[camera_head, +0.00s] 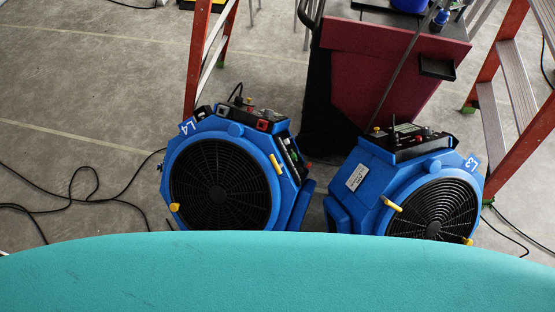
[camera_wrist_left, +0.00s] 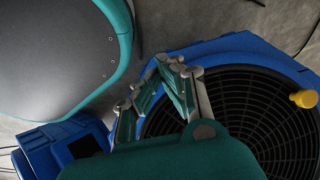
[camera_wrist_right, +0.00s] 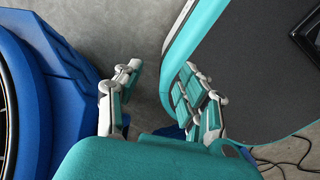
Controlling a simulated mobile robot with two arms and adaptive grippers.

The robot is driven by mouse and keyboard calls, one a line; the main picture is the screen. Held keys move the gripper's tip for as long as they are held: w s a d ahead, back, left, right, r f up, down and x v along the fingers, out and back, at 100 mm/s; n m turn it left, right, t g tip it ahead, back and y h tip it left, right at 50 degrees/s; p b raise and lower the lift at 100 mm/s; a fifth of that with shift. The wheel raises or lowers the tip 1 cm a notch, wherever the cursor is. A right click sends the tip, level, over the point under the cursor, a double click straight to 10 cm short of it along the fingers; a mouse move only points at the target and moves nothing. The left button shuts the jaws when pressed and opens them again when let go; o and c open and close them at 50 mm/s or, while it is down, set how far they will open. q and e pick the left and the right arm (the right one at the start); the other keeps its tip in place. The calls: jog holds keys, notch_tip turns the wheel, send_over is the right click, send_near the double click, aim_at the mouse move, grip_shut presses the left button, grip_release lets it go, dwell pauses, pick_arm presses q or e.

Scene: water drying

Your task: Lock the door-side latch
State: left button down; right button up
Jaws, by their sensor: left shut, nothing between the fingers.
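Two blue fans stand on the floor in the head view, one labelled L4 (camera_head: 220,185) and one labelled L3 (camera_head: 432,208). L4 has a yellow latch (camera_head: 275,164) at its upper right rim and another (camera_head: 174,207) at its lower left. L3 has yellow latches at its left (camera_head: 392,204) and lower right (camera_head: 467,241). I cannot tell which latch is the door-side one. My left gripper (camera_wrist_left: 164,66) is shut and empty above a fan grille, with a yellow knob (camera_wrist_left: 303,98) away to its right. My right gripper (camera_wrist_right: 160,70) is open and empty beside a blue fan housing (camera_wrist_right: 70,95).
Orange ladders stand behind L4 (camera_head: 196,60) and at the right (camera_head: 535,140). A dark red cart (camera_head: 365,65) stands behind the fans. Black cables (camera_head: 90,200) lie on the concrete floor at the left. The gap between the fans is narrow.

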pick_arm(q)
jog(key=w+d+r+m+t+h+b, duration=0.1)
jog(key=w+d+r+m+t, duration=0.2)
jog(key=w+r, duration=0.6)
jog(key=w+d+r+m+t+h+b, duration=0.15)
jog(key=w+d+r, duration=0.4)
jog(key=w, duration=0.65)
jog(key=w+d+r+m+t+h, duration=0.1)
jog(key=d+r+m+h, duration=0.1)
jog(key=d+r, duration=0.3)
jog(key=w+d+r+m+h, duration=0.1)
jog(key=d+r+m, duration=0.3)
jog(key=r, duration=0.8)
jog(key=shift+w+d+r+t+h, duration=0.25)
jog(key=shift+w+d+t+h, duration=0.15)
jog(key=shift+d+h, duration=0.35)
pick_arm(e)
jog(key=f, duration=0.1)
jog(key=w+a+f, duration=0.1)
jog(key=f, duration=0.1)
jog(key=shift+w, duration=0.15)
pick_arm(q)
jog(key=shift+w+d, duration=0.1)
pick_arm(e)
jog(key=shift+d, duration=0.1)
